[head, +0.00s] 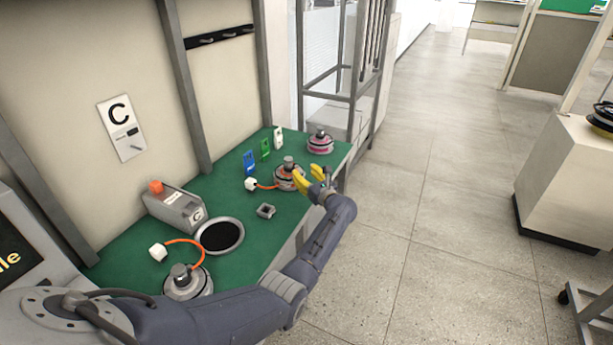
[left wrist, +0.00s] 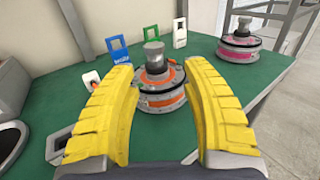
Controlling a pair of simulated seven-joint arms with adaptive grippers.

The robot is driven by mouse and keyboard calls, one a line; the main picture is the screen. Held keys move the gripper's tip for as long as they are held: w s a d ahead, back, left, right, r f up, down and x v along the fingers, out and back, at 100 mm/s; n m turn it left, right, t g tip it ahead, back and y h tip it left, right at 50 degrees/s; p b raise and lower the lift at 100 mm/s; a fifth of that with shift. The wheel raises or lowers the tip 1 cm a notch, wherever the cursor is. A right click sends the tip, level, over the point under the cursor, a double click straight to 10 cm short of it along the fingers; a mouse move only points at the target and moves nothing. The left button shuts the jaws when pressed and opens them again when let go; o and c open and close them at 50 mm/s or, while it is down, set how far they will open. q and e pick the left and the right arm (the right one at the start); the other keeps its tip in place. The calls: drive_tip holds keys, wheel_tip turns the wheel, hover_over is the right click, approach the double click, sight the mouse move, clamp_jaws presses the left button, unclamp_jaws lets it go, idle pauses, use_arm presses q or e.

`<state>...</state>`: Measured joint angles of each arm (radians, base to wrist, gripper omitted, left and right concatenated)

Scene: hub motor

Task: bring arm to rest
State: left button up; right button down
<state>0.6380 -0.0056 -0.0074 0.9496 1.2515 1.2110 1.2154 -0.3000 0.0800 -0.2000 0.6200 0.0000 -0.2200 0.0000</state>
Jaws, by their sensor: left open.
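My left arm (head: 318,240) reaches from the lower left over the green bench's front edge. My left gripper (head: 322,174) has yellow fingers and is open and empty beside the orange-banded hub motor (head: 287,179). In the left wrist view the open fingers (left wrist: 165,100) frame that motor (left wrist: 160,77), which stands upright on the bench just beyond them. Whether a finger touches it I cannot tell. My right gripper is not in view.
The green bench (head: 232,181) also carries a pink-banded motor (head: 320,144), a grey motor (head: 187,283), a grey box (head: 176,206), a dark round opening (head: 220,236) and coloured tags (head: 265,149). The floor (head: 440,190) right of the bench is clear.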

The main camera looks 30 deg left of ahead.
use_arm(q)
drive_tip(key=shift+s+d, duration=0.3)
drive_tip(key=shift+d, duration=0.15)
